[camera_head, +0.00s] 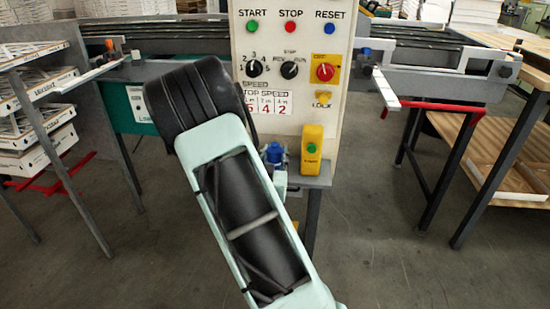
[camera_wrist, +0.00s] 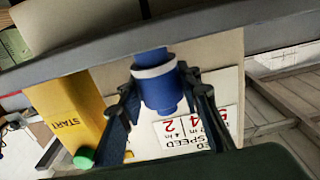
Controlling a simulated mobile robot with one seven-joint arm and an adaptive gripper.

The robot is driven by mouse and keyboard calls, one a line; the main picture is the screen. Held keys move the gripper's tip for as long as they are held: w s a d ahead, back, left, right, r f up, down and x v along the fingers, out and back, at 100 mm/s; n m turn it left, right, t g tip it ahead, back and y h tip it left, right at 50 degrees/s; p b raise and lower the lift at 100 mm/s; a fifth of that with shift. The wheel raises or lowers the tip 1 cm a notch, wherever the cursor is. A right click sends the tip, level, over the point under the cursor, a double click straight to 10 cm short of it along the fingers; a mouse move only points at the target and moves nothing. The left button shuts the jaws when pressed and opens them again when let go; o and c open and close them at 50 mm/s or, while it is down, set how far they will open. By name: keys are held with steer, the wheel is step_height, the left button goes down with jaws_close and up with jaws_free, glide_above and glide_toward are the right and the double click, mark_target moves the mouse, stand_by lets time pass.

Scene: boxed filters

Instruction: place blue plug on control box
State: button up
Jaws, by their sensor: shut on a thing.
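The blue plug (camera_wrist: 160,90), with a white band, sits between the two dark fingers of my gripper (camera_wrist: 163,84) in the wrist view. My gripper is shut on it. In the head view the blue plug (camera_head: 273,153) shows just beyond my arm, in front of the control box (camera_head: 290,52) and near the left end of its grey shelf (camera_head: 318,181). In the wrist view the plug's narrow end overlaps the shelf's grey edge (camera_wrist: 215,38); I cannot tell whether they touch. My arm hides part of the box's lower left and of the gripper.
A yellow start-button unit (camera_head: 312,150) with a green button stands on the shelf, right of the plug. A yellow lock part (camera_head: 324,97) is above it. Racks of boxed filters (camera_head: 35,100) stand at left, a wooden table (camera_head: 500,150) at right.

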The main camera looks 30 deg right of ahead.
steer(key=shift+r, duration=0.15)
steer(key=shift+f, duration=0.25)
steer(key=o, duration=1.2)
steer(key=shift+r, duration=0.1)
steer(key=shift+r, duration=0.1)
